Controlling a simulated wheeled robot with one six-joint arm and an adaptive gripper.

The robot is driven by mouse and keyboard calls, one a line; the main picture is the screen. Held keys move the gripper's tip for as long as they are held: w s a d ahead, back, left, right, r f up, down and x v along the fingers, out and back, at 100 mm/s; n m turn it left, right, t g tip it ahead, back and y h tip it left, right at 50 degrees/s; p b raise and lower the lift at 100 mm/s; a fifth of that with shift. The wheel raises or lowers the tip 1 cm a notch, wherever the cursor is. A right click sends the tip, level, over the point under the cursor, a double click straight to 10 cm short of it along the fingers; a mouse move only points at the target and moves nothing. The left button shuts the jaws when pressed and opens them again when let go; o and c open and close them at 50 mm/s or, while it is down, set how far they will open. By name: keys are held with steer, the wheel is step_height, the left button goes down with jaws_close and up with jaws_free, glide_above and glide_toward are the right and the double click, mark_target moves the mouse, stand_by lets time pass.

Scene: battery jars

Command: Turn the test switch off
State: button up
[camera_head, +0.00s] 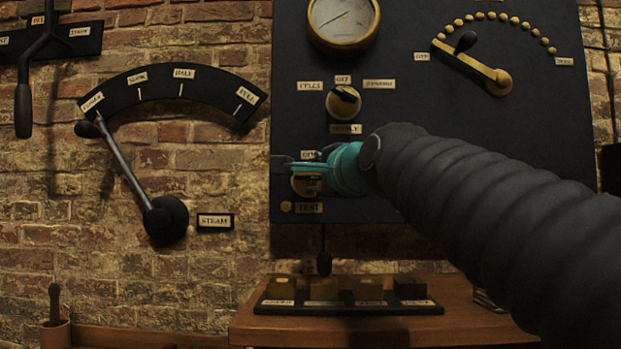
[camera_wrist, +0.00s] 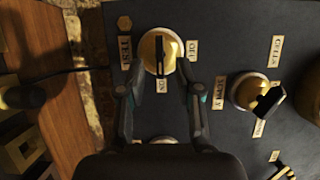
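The test switch is a round brass knob with a black handle; it shows in the head view (camera_head: 306,186) and the wrist view (camera_wrist: 149,49). In the wrist view its handle lies upright in the picture, its lower end towards the ON label (camera_wrist: 162,86). The OFF label (camera_wrist: 192,48) is to the right of the knob and the TEST label (camera_wrist: 125,48) to the left. My gripper (camera_wrist: 158,76) is open in the wrist view, its fingers on either side of the switch handle. In the head view my teal gripper (camera_head: 302,165) partly hides the switch. Contact cannot be told.
The supply knob (camera_head: 343,101) sits just above the test switch on the dark panel (camera_head: 400,60). A dial lever (camera_head: 474,66) is at upper right. The steam lever (camera_head: 128,173) is on the brick wall at left. A wooden shelf (camera_head: 250,327) with several small blocks is below.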

mark_target(310, 178)
steer(key=shift+x, duration=1.85)
jaws_close()
